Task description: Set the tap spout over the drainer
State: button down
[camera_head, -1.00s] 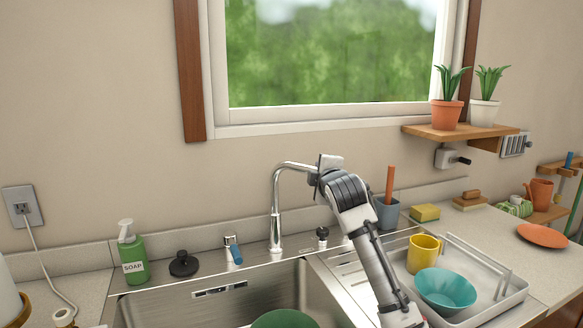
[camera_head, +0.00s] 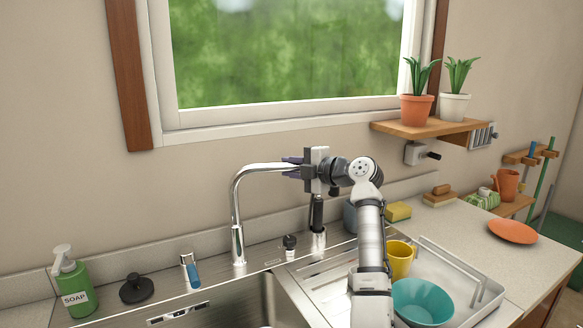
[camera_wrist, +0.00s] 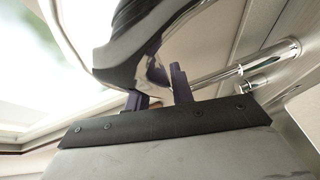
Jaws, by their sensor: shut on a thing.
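The chrome tap spout (camera_head: 262,168) rises from behind the sink and bends over to the right. My gripper (camera_head: 304,170) is shut on its outer end, with the dark fingers around the tube. In the wrist view, a large shiny curved surface (camera_wrist: 150,45), apparently the spout, fills the space by my fingers (camera_wrist: 160,92). The ribbed steel drainer (camera_head: 318,278) lies right of the sink basin, partly hidden by my arm. The spout end appears above the back edge near the drainer's left side; its exact depth is hard to tell.
A black-handled sprayer (camera_head: 317,212) stands just below my gripper, beside a black knob (camera_head: 290,242). A yellow mug (camera_head: 400,258) and teal bowl (camera_head: 422,302) sit in a white rack (camera_head: 488,292). A shelf (camera_head: 425,128) with plants is up right. Soap (camera_head: 74,284) is left.

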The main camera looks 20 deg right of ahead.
jog(key=shift+w+a, duration=0.1)
dwell(0.3)
jog(key=c, duration=1.2)
grip_release()
jog(key=shift+s, duration=0.2)
jog(key=b+v, duration=0.4)
jog(key=v, duration=0.9)
jog(key=shift+d, duration=0.35)
jog(key=shift+s, duration=0.1)
